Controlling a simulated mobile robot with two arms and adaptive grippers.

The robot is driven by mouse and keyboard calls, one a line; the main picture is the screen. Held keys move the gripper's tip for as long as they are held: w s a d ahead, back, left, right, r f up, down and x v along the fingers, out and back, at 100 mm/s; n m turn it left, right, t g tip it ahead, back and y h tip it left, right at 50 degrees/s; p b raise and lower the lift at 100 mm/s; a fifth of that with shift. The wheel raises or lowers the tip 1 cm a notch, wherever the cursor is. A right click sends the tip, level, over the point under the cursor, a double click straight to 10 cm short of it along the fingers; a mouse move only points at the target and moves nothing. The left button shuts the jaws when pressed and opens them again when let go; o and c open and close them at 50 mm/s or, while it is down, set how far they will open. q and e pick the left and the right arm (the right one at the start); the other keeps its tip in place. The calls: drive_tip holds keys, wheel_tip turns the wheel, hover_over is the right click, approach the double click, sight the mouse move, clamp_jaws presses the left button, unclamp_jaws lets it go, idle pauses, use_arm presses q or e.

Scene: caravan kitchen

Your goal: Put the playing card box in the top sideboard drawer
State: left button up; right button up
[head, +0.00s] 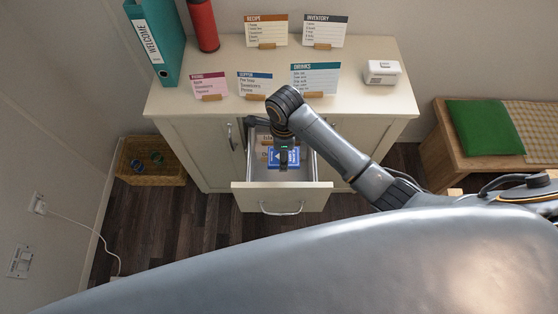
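The top sideboard drawer (240,197) is pulled open at the front of the cream sideboard (205,104). The blue playing card box (292,158), with white marks on it, shows inside the drawer's outline, directly under my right gripper (284,166). My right arm comes in from the right and its gripper points down over the drawer. The wrist hides the fingers and part of the box, so I cannot tell whether they grip it or whether it touches the drawer bottom. My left gripper is out of view.
On the sideboard top stand several recipe and list cards (315,79), a teal binder (158,40), a red cylinder (203,24) and a small white box (382,72). A wicker basket (150,178) stands on the floor at left, and a wooden bench (460,160) at right.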

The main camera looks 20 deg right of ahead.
drive_tip(key=b, duration=0.7)
hover_over(281, 180)
wheel_tip(281, 180, down, 8)
drive_tip(key=f, duration=0.1)
wheel_tip(281, 180, down, 6)
drive_tip(key=shift+w+d+r+b, duration=0.1)
drive_tip(key=shift+b, duration=0.55)
drive_tip(key=shift+f+b, duration=0.35)
drive_tip(key=shift+f, duration=1.65)
drive_tip(key=o, duration=1.2)
drive_tip(key=shift+f, duration=0.15)
wheel_tip(281, 180, up, 12)
drive_tip(key=shift+r+p, duration=0.15)
drive_tip(key=shift+p, duration=0.85)
